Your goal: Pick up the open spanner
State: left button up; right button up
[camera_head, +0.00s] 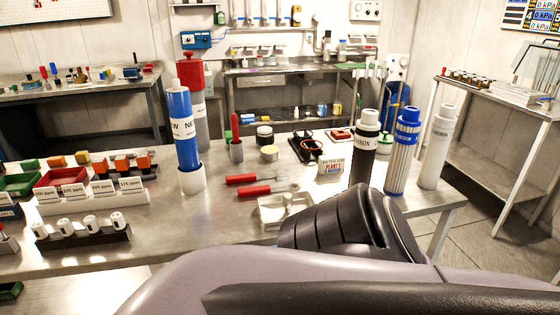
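Two red-handled tools lie flat on the steel table: a rear one (241,179) and a front one (254,190). Both handles point left and their grey metal ends point right. The ends are too small and pale to tell which, if either, is the open spanner. A part of my own arm fills the bottom of the view and covers the table's front middle and right. Neither gripper shows, and I cannot see anything held.
Behind the tools stand a grey cup (236,152) with a red-handled item and a black-lidded jar (264,134). A blue filter cylinder (183,130) stands left. A white tray (270,211) lies in front. Black (364,148), blue (403,155) and white (437,150) cylinders stand right.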

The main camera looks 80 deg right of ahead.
aim_at(251, 177)
jog(key=z, duration=1.3)
